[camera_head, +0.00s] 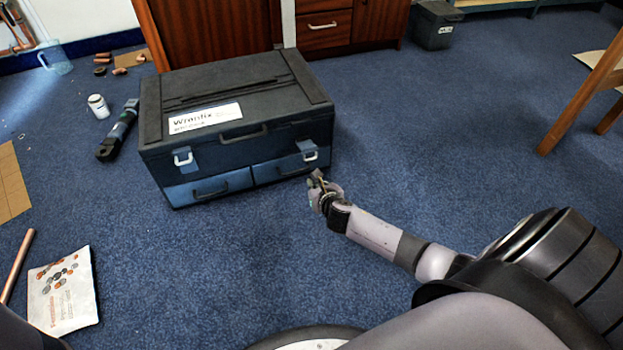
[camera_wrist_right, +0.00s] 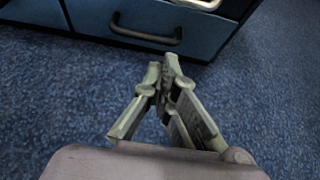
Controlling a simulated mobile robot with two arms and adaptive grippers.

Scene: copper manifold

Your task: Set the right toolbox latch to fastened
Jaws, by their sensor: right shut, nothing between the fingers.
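The toolbox (camera_head: 235,125) is a dark box with its lid down, standing on the blue carpet. The right latch (camera_head: 308,151) is a blue plate with a pale wire bail on the upper right of its front. Part of the bail shows at the top edge of the right wrist view (camera_wrist_right: 205,3). The left latch (camera_head: 183,157) is of the same kind. I cannot tell for sure whether the right latch is fastened. My right gripper (camera_head: 317,178) is shut and empty, just in front of the toolbox's right end and below the right latch, apart from it. My left gripper is not in view.
Two drawers with dark handles (camera_wrist_right: 147,34) lie below the latches. A wooden cabinet (camera_head: 330,25) stands behind the toolbox. A dark tool (camera_head: 118,130) and white bottle (camera_head: 98,106) lie left. A paper packet (camera_head: 62,291) is at the lower left. Carpet right of the toolbox is clear.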

